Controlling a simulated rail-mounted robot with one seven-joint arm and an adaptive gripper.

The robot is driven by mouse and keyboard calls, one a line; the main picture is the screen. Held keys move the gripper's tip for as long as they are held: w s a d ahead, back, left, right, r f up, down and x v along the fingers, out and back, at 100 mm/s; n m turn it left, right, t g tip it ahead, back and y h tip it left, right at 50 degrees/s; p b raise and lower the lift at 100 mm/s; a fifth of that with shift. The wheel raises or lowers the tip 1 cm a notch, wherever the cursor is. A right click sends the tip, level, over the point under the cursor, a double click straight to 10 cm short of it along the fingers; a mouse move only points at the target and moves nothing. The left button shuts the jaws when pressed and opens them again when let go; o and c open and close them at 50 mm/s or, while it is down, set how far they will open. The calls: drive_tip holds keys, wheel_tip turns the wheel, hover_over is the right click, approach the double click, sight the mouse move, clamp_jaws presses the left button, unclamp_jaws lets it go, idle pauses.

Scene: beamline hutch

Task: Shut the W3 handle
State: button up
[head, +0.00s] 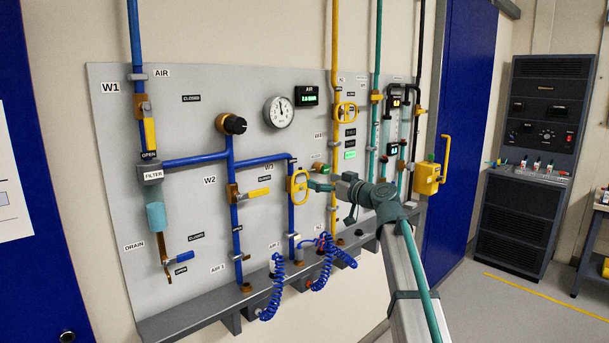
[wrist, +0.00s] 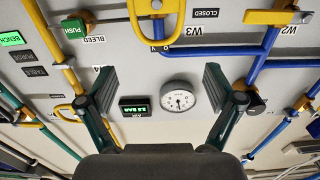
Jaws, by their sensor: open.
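The W3 handle (head: 298,182) is a yellow loop on a blue vertical pipe in the middle of the panel. It appears to lie along the pipe. In the wrist view, which is upside down, the W3 handle (wrist: 155,8) is at the top edge and partly cut off, beside the W3 label (wrist: 198,31) and a CLOSED label (wrist: 205,13). My gripper (head: 320,186) is just right of the handle in the head view. In the wrist view my gripper (wrist: 158,88) is open and empty, its fingers wide apart, with the handle beyond the fingertips.
A green BLEED button (wrist: 75,28) and yellow pipe (head: 334,60) are close to W3. A gauge (wrist: 178,96) and AIR display (wrist: 134,108) show between my fingers. Blue coiled hoses (head: 320,272) hang below.

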sight(300, 187)
drive_tip(key=p+x, duration=0.2)
drive_tip(key=x, duration=0.8)
drive_tip(key=shift+w+a+f, duration=0.15)
drive_tip(key=shift+w+a, duration=0.05)
drive_tip(key=shift+w, duration=0.15)
drive_tip(key=c, duration=1.1)
drive_tip(key=shift+o, duration=0.2)
